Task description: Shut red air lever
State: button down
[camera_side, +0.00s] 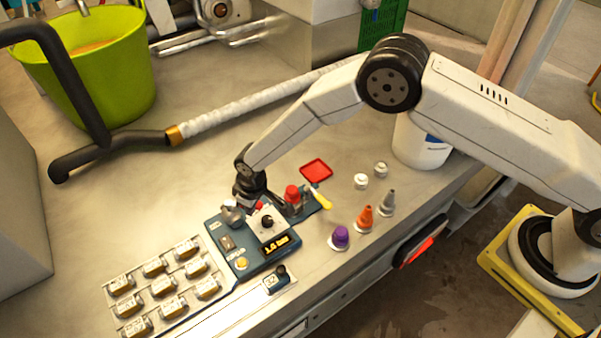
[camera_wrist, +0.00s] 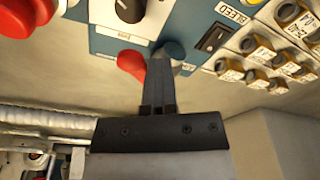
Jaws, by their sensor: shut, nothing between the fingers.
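The blue control panel (camera_side: 222,228) lies on the bench and also shows in the wrist view (camera_wrist: 203,15). A red rounded lever end (camera_wrist: 131,63) sits at the panel's edge in the wrist view, and a small part of it shows in the side view (camera_side: 260,206). A grey-blue rounded knob (camera_wrist: 172,52) is close to its right. My gripper (camera_wrist: 160,72) is shut and empty, its fingers at the panel edge between the red end and the grey knob. It looks very close to the red end; I cannot tell whether they touch. In the side view my gripper (camera_side: 249,198) is above the panel's back edge.
A larger red knob (camera_side: 292,193) stands on the panel's right part, with a yellow-handled tool (camera_side: 322,200) beside it. A black dial (camera_side: 267,221) is on the panel. Purple (camera_side: 340,237), orange (camera_side: 366,216) and grey cones stand right.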

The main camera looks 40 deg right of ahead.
jog(key=shift+w+d, duration=0.3)
jog(key=shift+d, duration=0.25)
jog(key=shift+w+d, duration=0.7)
jog(key=shift+w, duration=0.25)
jog(key=shift+w+d, duration=0.1)
jog(key=shift+w, duration=0.25)
jog(key=shift+s, duration=0.45)
notch_tip(320, 180, up, 10)
dwell(1.1)
